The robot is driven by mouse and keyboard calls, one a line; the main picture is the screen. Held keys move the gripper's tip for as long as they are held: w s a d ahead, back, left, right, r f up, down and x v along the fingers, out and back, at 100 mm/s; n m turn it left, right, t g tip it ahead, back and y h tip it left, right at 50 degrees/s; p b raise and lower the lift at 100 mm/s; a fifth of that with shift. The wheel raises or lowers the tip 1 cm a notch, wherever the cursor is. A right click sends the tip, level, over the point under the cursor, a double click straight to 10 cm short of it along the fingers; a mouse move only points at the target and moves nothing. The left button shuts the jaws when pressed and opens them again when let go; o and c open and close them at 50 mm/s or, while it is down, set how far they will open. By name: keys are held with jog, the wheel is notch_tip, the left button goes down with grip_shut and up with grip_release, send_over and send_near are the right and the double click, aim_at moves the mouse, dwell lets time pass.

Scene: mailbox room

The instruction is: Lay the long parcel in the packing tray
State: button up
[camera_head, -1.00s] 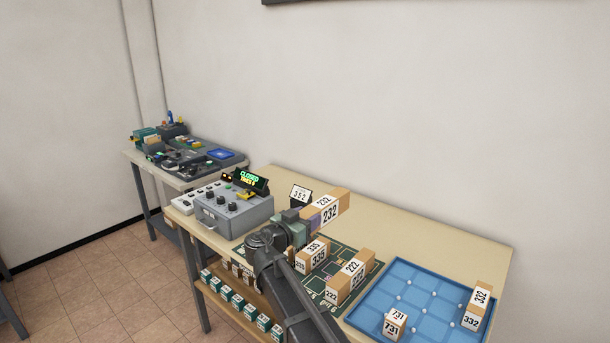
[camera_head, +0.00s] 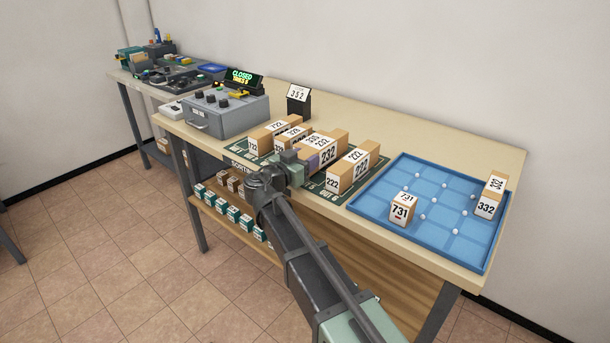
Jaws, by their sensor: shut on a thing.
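My gripper (camera_head: 307,160) is shut on a long tan parcel labelled 232 (camera_head: 329,151), near its left end. The parcel is over or on the dark green sorting mat (camera_head: 325,190), between other parcels; I cannot tell whether it touches the mat. The blue packing tray (camera_head: 432,188) lies to the right on the same bench. In it stand a parcel labelled 731 (camera_head: 402,211) at the front left and one labelled 332 (camera_head: 487,204) at the right edge. My arm covers part of the mat's front.
A parcel labelled 222 (camera_head: 353,168) stands between the held parcel and the tray. Further parcels (camera_head: 268,137) stand left of it. A grey control box (camera_head: 228,113) with a CLOSED display (camera_head: 243,79) and a 352 card stand (camera_head: 298,104) are behind. The tray's middle is free except for small white knobs.

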jog(key=shift+f, duration=0.95)
jog(key=shift+r, duration=0.3)
jog(key=shift+f, duration=0.25)
jog(key=o, duration=1.3)
jog(key=shift+r, duration=0.1)
jog(key=shift+c, duration=0.2)
jog(key=shift+r, duration=0.3)
jog(key=v, duration=1.2)
jog(key=shift+o, duration=0.4)
jog(key=shift+f, duration=0.15)
